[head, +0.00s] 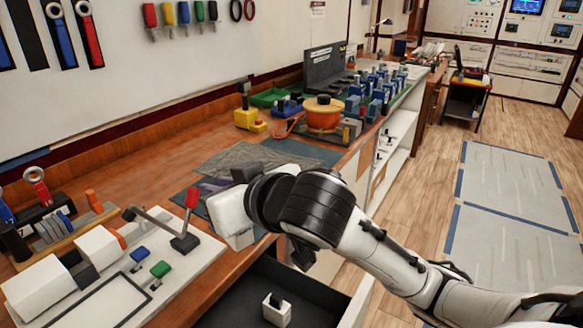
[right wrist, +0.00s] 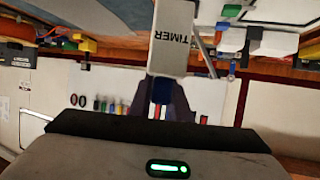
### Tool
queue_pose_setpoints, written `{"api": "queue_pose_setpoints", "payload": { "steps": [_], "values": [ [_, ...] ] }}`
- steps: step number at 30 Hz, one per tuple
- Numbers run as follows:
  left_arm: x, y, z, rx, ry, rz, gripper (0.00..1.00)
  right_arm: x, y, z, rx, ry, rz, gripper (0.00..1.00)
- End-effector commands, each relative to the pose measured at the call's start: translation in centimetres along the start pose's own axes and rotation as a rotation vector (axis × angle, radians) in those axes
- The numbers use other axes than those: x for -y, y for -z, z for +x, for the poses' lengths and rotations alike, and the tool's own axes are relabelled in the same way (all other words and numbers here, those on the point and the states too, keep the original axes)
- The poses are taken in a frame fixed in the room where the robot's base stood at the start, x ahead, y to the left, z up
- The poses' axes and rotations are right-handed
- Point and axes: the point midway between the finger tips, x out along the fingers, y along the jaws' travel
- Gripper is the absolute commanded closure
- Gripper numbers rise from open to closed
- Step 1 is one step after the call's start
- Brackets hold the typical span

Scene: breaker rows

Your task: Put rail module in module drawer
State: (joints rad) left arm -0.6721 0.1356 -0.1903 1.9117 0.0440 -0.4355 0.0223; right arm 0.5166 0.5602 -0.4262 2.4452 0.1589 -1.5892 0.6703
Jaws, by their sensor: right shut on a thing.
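In the head view I cannot make out the held module behind the hand. The module drawer (head: 235,302) is pulled out below the bench edge, with a dark interior. A white module with a black top (head: 276,313) stands inside it. My left gripper is not in view.
A white panel (head: 118,285) with levers and switches lies at the left of the bench. An orange round pot (head: 323,115) and several blue modules (head: 375,92) stand farther back. A grey mat (head: 238,160) lies flat behind the hand. Much of the drawer floor is bare.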

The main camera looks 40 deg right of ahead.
Motion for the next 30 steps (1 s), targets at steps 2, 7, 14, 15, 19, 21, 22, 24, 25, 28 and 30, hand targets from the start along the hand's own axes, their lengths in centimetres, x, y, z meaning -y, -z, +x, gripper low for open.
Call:
{"api": "queue_pose_setpoints", "payload": {
  "steps": [2,7,14,15,19,21,22,24,25,28,30],
  "values": [
    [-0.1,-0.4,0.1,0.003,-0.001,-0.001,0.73,-0.3,-0.1,2.6,0.006,0.040,-0.015,1.00],
    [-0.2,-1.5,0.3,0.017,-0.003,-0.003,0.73,-1.8,1.0,9.2,-0.001,0.174,-0.067,1.00],
    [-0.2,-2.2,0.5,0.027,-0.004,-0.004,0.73,-5.1,3.3,13.8,-0.005,0.251,-0.099,1.00],
    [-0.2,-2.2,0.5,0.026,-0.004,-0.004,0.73,-5.6,3.7,14.2,-0.007,0.258,-0.102,1.00],
    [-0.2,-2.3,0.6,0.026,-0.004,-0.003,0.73,-6.8,4.5,15.3,-0.005,0.267,-0.106,1.00],
    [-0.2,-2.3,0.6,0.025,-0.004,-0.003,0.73,-7.1,4.2,15.8,-0.004,0.270,-0.107,1.00],
    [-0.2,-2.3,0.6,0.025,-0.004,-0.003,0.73,-7.1,3.7,16.0,-0.002,0.271,-0.107,1.00],
    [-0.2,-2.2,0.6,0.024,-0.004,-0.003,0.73,-7.2,2.5,16.5,0.000,0.271,-0.107,1.00],
    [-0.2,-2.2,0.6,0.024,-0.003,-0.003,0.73,-7.2,1.9,16.7,0.002,0.271,-0.108,1.00],
    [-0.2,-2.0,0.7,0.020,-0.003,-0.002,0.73,-7.2,0.3,17.4,-0.001,0.271,-0.107,1.00],
    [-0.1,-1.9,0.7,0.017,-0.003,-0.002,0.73,-7.2,-0.5,17.7,-0.001,0.271,-0.108,1.00]
  ]
}}
